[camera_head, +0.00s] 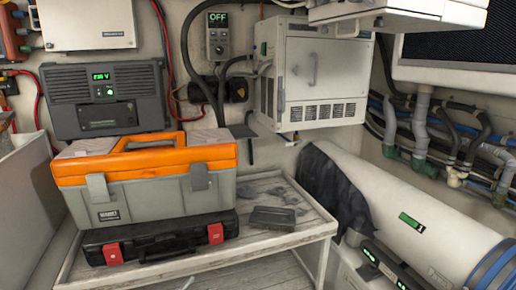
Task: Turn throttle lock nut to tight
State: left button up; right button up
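I cannot make out a throttle lock nut anywhere in the head view. A small grey control panel (218,36) on the back wall has a green display reading OFF and a knob below it. Dark round fittings with hoses sit on the wall just under this panel, too small to identify. Neither of my grippers is in view.
An orange and grey toolbox (150,205) stands on a black case with red latches (160,242) on a white bench (290,240). A dark block (272,217) lies beside them. A white cabinet (312,75) hangs behind. A large white cylinder (420,215) lies at right.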

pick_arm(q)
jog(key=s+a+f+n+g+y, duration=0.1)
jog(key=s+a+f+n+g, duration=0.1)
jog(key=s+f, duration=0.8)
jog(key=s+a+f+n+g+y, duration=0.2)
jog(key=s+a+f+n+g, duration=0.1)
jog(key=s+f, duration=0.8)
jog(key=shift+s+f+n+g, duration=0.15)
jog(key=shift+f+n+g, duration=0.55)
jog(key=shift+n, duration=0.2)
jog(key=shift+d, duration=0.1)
